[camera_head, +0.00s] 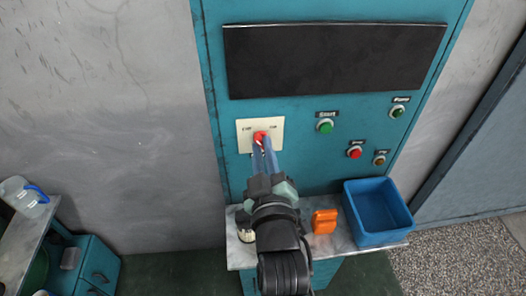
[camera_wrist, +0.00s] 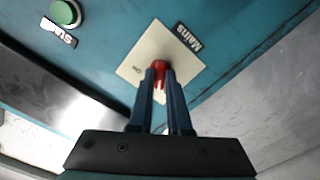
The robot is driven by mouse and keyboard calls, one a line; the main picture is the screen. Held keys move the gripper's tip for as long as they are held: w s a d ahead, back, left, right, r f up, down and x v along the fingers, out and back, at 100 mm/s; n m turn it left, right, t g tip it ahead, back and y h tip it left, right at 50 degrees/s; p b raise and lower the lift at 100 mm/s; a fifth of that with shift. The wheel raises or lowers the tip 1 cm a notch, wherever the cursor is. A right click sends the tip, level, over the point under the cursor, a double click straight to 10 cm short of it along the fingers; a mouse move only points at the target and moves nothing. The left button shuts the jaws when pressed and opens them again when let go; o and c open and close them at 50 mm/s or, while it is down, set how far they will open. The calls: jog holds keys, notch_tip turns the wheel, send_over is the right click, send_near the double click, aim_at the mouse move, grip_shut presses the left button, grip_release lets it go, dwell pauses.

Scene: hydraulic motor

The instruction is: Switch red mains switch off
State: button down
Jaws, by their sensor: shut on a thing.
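The red mains switch (camera_head: 260,137) sits on a cream plate (camera_head: 244,133) on the teal panel. In the wrist view the red switch (camera_wrist: 158,68) shows between my fingertips, on the cream plate (camera_wrist: 135,66) with a "Mains" label (camera_wrist: 187,37) at its edge. My gripper (camera_head: 262,145) reaches up to the plate, and its two blue fingers are closed on the switch. The fingers in the wrist view (camera_wrist: 160,72) hide the lower part of the switch, and its exact angle is hard to tell.
Green buttons (camera_head: 325,126) (camera_head: 397,111) and a red button (camera_head: 355,152) are to the right on the panel. Below, a shelf (camera_head: 340,244) bears an orange object (camera_head: 325,221) and a blue bin (camera_head: 405,211). A dark screen (camera_head: 333,60) is above. The grey wall at left is clear.

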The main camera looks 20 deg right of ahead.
jog(key=shift+n, duration=0.9)
jog(key=c, duration=0.9)
grip_release()
jog(key=shift+o, duration=0.2)
jog(key=shift+s+a+f, duration=0.1)
jog(key=shift+s, duration=0.2)
jog(key=b+v, duration=0.3)
jog(key=v, duration=0.9)
jog(key=shift+s+r+b, duration=0.2)
jog(key=shift+b, duration=0.2)
